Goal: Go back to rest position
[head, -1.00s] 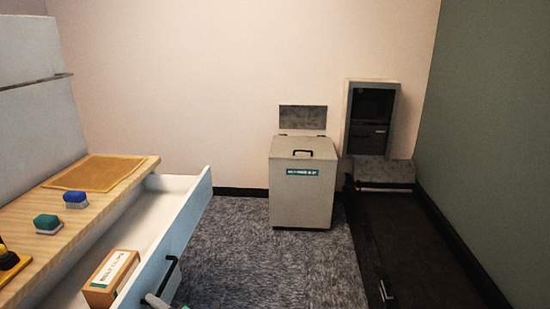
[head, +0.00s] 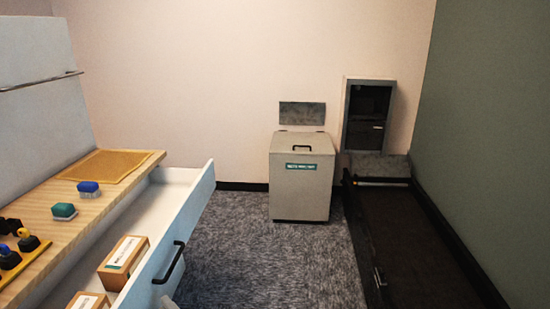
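Neither of my grippers can be made out in the head view. A small pale shape shows at the bottom edge beside the open drawer (head: 197,222); too little of it shows to tell what it is. The drawer stands pulled out, with a black handle on its front. Inside it lie a wooden box with a white label (head: 123,263) and part of a second one (head: 88,300) at the bottom edge.
The wooden counter (head: 116,190) carries a yellow mat (head: 98,166), a blue-topped block (head: 88,189), a green-topped block (head: 64,211) and black-and-yellow pieces (head: 28,242). A grey lidded bin (head: 300,185) stands by the back wall. A dark conveyor (head: 410,245) runs along the right. Carpet between is clear.

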